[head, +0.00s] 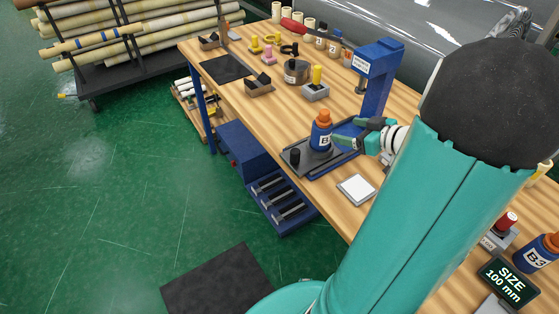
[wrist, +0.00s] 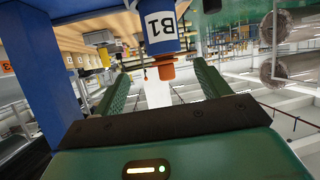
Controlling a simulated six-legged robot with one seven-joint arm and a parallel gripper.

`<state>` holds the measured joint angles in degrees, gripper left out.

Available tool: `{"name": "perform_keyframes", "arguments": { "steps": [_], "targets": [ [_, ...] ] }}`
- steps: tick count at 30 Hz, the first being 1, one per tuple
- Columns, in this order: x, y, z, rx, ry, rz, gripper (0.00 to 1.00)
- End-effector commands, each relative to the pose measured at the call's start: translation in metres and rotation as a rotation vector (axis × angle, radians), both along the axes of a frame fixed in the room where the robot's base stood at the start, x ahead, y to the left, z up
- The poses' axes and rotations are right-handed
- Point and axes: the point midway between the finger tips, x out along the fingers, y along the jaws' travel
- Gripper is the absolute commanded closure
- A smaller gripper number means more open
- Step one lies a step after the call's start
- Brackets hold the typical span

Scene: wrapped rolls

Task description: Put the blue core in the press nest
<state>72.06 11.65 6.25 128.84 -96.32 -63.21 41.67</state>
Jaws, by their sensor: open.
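The blue core (head: 321,136), labelled B1 with an orange top, stands upright on the dark base (head: 325,165) of the blue press (head: 376,75). Whether it sits fully in a nest is hard to tell. My gripper (head: 353,133) is just to the right of the core, at about its height, with its fingers pointing toward it. The wrist view is upside down; there the core (wrist: 160,35) shows between the tips of my open fingers (wrist: 160,78), with gaps at both sides. The gripper holds nothing.
A white pad (head: 356,189) lies in front of the press base. A black knob (head: 295,156) stands at the base's left end. Another blue bottle-like core, B3 (head: 540,255), and a size display (head: 508,282) are at right. Small parts and holders fill the bench's far end.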

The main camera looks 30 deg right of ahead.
Motion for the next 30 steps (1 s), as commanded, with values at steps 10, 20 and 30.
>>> {"name": "perform_keyframes", "arguments": {
  "steps": [10,20,30],
  "targets": [
    [0.074,0.029,0.078,-0.327,0.016,-0.288,0.25],
    [0.052,0.132,0.126,-0.33,0.189,-0.529,0.25],
    [-0.049,0.295,0.098,-0.088,0.577,-0.311,0.25]
  ]
}}
